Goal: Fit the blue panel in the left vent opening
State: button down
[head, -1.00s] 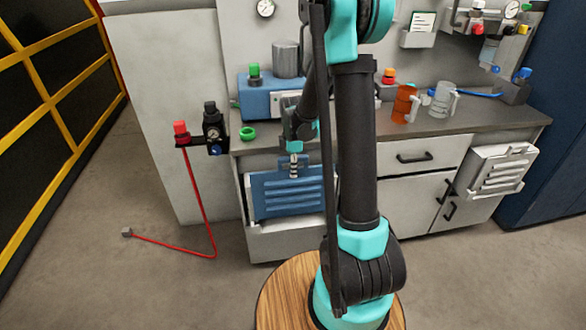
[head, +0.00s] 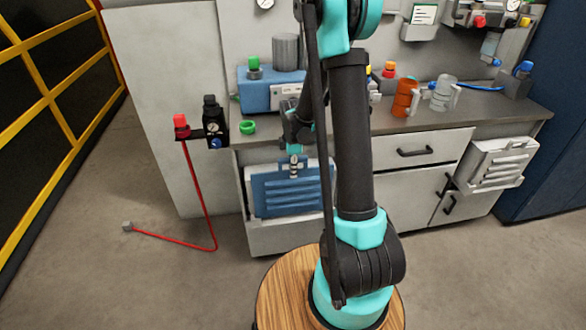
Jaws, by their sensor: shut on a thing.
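The blue louvred panel (head: 290,198) stands upright at the left front of the bench, in front of the left vent opening (head: 253,215). A pale edge of the opening shows at the panel's left and below it. My gripper (head: 294,172) is at the panel's upper middle and is shut on it. My arm covers the panel's right end. I cannot tell whether the panel is seated or stands slightly proud of the opening.
A grey louvred panel (head: 497,165) hangs tilted at the bench's right. A red hose (head: 203,205) runs down from a regulator (head: 214,128) to the floor left of the bench. A green ring (head: 248,127), an orange mug (head: 405,98) and a clear mug (head: 443,94) stand on the worktop.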

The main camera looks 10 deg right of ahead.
jog(key=shift+f, duration=0.7)
jog(key=shift+w+r, duration=0.3)
jog(key=shift+w, duration=0.05)
jog(key=shift+f, duration=0.1)
